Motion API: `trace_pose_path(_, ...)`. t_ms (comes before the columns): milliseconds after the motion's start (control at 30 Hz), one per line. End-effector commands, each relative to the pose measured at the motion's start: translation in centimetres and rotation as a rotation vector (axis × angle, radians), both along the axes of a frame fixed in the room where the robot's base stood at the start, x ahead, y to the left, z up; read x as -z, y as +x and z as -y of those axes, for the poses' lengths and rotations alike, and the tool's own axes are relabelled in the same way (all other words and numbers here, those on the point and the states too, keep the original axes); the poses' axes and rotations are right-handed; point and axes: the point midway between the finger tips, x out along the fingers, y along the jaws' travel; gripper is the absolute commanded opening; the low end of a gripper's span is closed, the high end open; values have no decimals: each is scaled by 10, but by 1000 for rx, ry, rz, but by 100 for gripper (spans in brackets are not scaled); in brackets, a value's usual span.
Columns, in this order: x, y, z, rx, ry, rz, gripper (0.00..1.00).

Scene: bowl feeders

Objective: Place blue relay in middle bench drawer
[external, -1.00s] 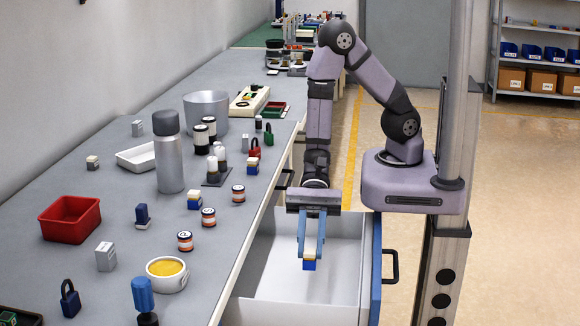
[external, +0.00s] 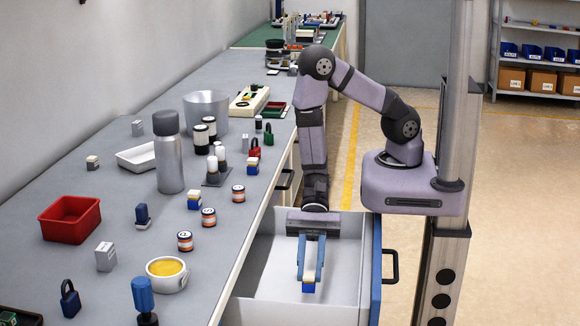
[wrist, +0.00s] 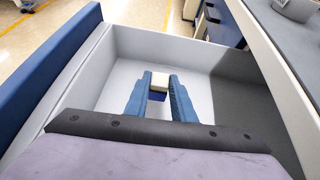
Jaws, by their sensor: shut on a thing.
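My gripper (external: 311,275) points down inside the open bench drawer (external: 345,255) and is shut on a small blue relay (external: 308,288) with a cream part on it. In the wrist view the relay (wrist: 157,97) sits between the blue fingertips, with the pale drawer floor (wrist: 205,90) beyond it. I cannot tell whether the relay touches the floor. The drawer has white inner walls, a blue front and a dark handle (external: 390,266). A similar blue, white and yellow block (external: 194,199) stands on the bench.
The bench (external: 110,205) left of the drawer holds a red bin (external: 71,219), a steel flask (external: 169,155), a cup of yellow contents (external: 167,274), padlocks and several striped jars. The drawer walls surround my gripper. The drawer looks otherwise empty.

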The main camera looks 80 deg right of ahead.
Motion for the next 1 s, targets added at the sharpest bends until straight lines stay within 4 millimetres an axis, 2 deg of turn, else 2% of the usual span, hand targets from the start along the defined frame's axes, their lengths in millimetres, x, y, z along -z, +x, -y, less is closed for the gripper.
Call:
trace_pose_path(300, 33, -1, 0, 0, -1, -2, 0)
trace_pose_path(800, 41, 0, 0, 0, 0, 0, 0)
trace_pose_path(833, 41, 0, 0, 0, 0, 0, 25)
trace_pose_path(900, 40, 0, 0, 0, 0, 0, 42)
trace_pose_path(1000, 40, 0, 0, 0, 0, 0, 42)
